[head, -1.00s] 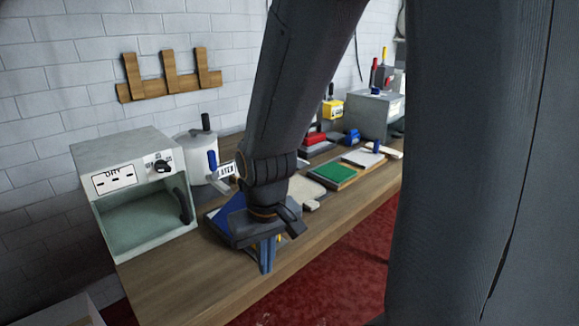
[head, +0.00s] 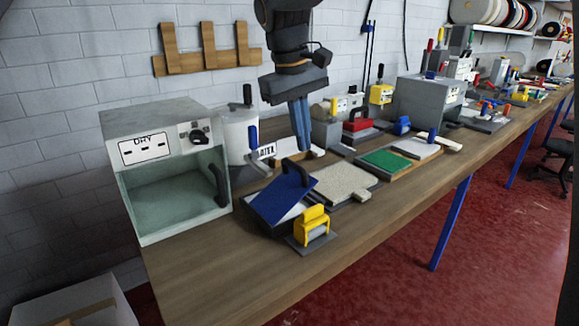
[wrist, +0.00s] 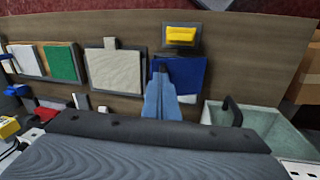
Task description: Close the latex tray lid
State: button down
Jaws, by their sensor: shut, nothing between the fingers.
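The latex tray (head: 268,222) lies on the bench, dark with a pale inside edge showing. Its blue lid (head: 280,200) is tilted over it, with a gap under one side. A black handle (head: 297,172) stands at the lid's far edge. My gripper (head: 303,155) points down with its blue fingers together, empty, above and behind the lid without visible contact. In the wrist view the fingers (wrist: 163,72) overlap the blue lid (wrist: 193,72), hiding part of it; a white strip shows beside the lid.
A yellow roller tool (head: 313,220) stands just in front of the tray. A grey open-fronted dryer box (head: 165,175) is at left, with a white pot (head: 240,135) behind. A beige mat (head: 335,183) and a green pad (head: 388,161) lie to the right.

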jog(key=n+h+b, duration=0.1)
jog(key=b, duration=0.1)
send_near(292, 163)
jog(key=shift+t, duration=0.3)
jog(key=p+x, duration=0.1)
jog(key=x, duration=0.5)
jog(key=shift+s+f, duration=0.15)
jog(key=shift+f, duration=0.1)
